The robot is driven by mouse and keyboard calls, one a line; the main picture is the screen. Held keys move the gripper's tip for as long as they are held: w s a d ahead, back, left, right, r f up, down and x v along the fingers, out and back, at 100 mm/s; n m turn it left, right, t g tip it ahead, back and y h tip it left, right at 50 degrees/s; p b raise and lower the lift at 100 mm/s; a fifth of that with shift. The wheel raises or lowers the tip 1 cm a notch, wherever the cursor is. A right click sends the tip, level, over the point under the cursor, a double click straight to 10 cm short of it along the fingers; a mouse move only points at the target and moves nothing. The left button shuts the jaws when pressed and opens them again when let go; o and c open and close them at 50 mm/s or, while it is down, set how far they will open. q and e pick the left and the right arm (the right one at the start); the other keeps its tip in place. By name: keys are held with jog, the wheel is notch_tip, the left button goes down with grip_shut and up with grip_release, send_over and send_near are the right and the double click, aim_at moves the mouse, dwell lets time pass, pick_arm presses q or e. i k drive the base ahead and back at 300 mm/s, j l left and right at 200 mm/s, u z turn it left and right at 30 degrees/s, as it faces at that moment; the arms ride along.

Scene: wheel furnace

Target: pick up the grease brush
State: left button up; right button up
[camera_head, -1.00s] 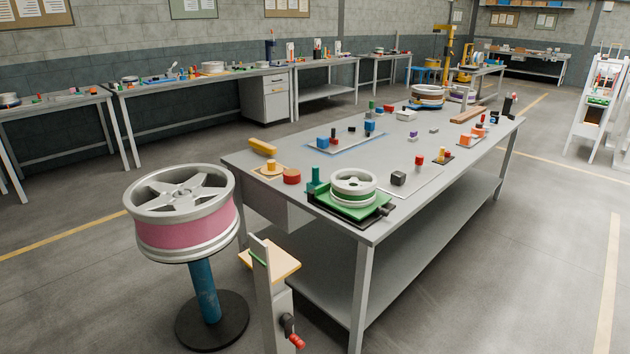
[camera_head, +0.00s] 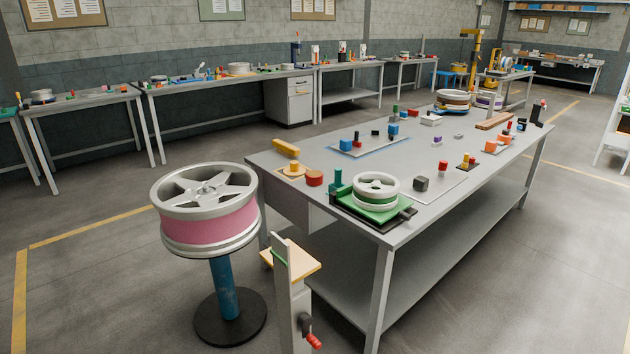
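I cannot make out a grease brush for certain; the small items on the tables are too small to tell. A yellow bar-shaped item (camera_head: 286,147) lies at the near left edge of the main workbench (camera_head: 300,217). Beside it are a yellow knob on a tan base (camera_head: 294,170) and a red round piece (camera_head: 314,178). A small silver wheel (camera_head: 376,190) sits on a green and black fixture (camera_head: 372,212) at the bench's near corner. Neither of my grippers is in view.
A large wheel with a pink band (camera_head: 207,222) rests on a blue post with a black base (camera_head: 230,318). A grey stand (camera_head: 292,300) with a wooden plate and red handle is close to the bench. Long tables (camera_head: 215,83) line the back wall. The left floor is clear.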

aim_at(337, 171)
jog(key=i+l+u, duration=0.15)
jog(key=u, duration=1.05)
jog(key=i+l+u, duration=0.1)
jog(key=l+u, duration=0.25)
jog(key=l, duration=0.35)
jog(key=l+u, duration=0.35)
jog(key=l, duration=0.35)
jog(key=k+l+u, duration=0.1)
jog(key=l+u, duration=0.3)
jog(key=l, duration=0.3)
